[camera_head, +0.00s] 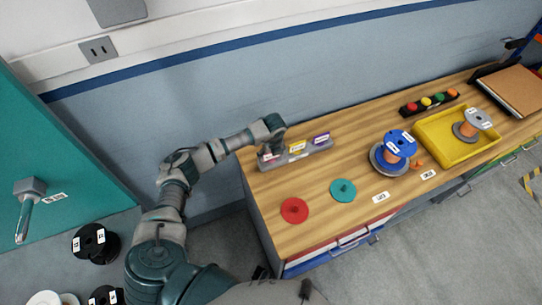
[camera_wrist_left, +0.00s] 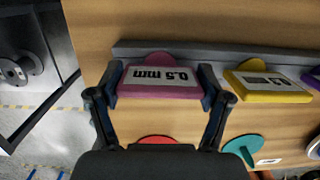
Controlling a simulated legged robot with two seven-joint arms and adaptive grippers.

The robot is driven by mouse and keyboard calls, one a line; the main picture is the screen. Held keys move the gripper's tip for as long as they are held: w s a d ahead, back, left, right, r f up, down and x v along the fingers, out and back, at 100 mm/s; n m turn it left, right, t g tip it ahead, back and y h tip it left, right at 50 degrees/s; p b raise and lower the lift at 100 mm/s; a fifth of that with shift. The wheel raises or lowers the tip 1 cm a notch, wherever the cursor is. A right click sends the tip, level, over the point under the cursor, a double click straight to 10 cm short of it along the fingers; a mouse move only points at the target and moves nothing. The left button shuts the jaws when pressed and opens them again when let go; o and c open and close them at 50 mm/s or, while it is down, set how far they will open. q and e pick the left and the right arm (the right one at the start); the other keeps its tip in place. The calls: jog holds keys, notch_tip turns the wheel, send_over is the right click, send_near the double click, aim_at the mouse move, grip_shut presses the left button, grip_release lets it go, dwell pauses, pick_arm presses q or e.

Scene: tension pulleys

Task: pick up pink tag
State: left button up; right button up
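The pink tag (camera_wrist_left: 160,80), marked "0.5 mm", stands in a grey holder (camera_wrist_left: 205,52) on the wooden bench. In the head view it is mostly hidden by my left gripper (camera_head: 274,142), which is over the left end of the holder. In the left wrist view my left gripper's (camera_wrist_left: 160,95) two fingers stand on either side of the pink tag, close to its edges. I cannot tell whether they touch it. A yellow tag (camera_head: 297,147) and a purple tag (camera_head: 321,138) stand in the same holder to its right. My right gripper is not in view.
A red disc (camera_head: 294,210) and a teal disc (camera_head: 342,190) lie in front of the holder. Farther right are a blue spool (camera_head: 400,143), a yellow tray (camera_head: 450,153) and a black rack of coloured knobs (camera_head: 411,108). A wall runs behind the bench (camera_head: 365,125).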

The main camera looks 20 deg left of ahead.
aim_at(273, 159)
pick_arm(q)
jog(key=shift+a, duration=0.25)
jog(key=shift+d, duration=0.2)
jog(key=shift+d+r, duration=0.3)
jog(key=shift+r, duration=0.05)
jog(key=r, duration=0.3)
jog(key=shift+d, duration=0.2)
jog(key=d, duration=0.5)
jog(key=w+d+r+b, duration=0.1)
jog(key=d, duration=0.4)
jog(key=w+d+b, duration=0.1)
jog(key=d, duration=0.4)
jog(key=shift+d+r, duration=0.2)
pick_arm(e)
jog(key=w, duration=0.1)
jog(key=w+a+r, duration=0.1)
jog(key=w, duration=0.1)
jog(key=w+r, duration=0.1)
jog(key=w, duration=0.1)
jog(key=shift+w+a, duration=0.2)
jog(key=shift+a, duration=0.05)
pick_arm(q)
jog(key=shift+a, duration=0.2)
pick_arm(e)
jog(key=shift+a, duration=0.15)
